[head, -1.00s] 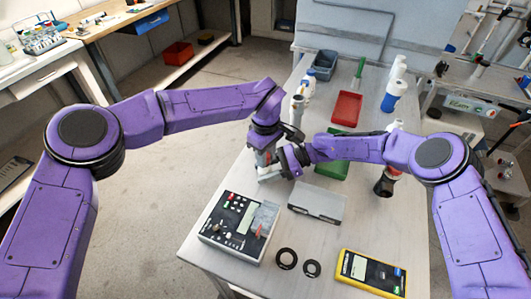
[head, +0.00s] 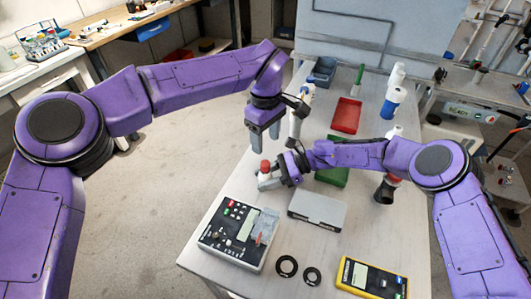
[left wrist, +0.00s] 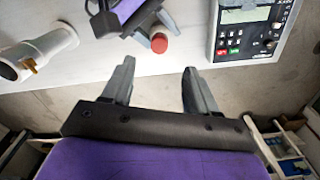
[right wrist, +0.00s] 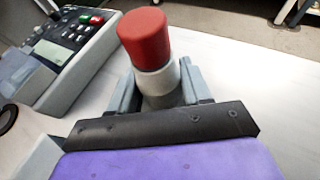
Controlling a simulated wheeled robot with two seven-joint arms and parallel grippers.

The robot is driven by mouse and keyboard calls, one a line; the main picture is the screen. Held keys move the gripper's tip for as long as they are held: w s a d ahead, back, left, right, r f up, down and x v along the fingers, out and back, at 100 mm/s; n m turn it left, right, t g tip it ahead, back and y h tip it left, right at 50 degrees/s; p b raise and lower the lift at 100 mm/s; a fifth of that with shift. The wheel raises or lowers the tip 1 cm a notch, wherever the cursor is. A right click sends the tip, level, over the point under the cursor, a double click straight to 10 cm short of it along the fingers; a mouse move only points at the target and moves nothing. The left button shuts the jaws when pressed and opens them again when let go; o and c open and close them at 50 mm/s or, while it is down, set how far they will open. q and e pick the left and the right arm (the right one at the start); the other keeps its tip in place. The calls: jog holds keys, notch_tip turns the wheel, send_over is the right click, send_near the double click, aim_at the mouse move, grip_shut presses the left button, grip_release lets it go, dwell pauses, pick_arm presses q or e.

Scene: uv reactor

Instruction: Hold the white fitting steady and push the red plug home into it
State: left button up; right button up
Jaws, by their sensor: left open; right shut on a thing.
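The red plug (head: 265,167) sits on top of the white fitting (head: 265,181), in line with it. In the right wrist view the red plug (right wrist: 144,38) stands above the mouth of the white fitting (right wrist: 157,84); how deep it goes inside is hidden. My right gripper (head: 279,176) is shut on the white fitting, a finger on each side. My left gripper (head: 264,146) is open and empty, above the plug and apart from it. In the left wrist view the red plug (left wrist: 159,42) shows beyond the open fingertips (left wrist: 159,68).
A control box (head: 238,230) stands near the front left table edge, and a grey case (head: 318,210) lies beside it. Black rings (head: 286,266) and a yellow meter (head: 372,276) lie in front. Red (head: 346,115) and green trays (head: 334,174) and white bottles are behind.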

aim_at(265, 163)
pick_arm(q)
notch_tip(265, 163, up, 2)
jog(key=shift+r, duration=0.1)
jog(key=shift+c, duration=0.3)
jog(key=shift+f, duration=0.2)
jog(key=c, duration=0.5)
jog(key=shift+w+f+m, duration=0.1)
jog(key=shift+f+m, duration=0.1)
jog(key=shift+m, duration=0.5)
jog(key=c, duration=0.5)
jog(key=shift+f+m, duration=0.2)
jog(key=shift+m, duration=0.2)
grip_shut()
jog(key=shift+a+f, duration=0.1)
jog(key=shift+f, duration=3.2)
jog(key=shift+f, duration=0.8)
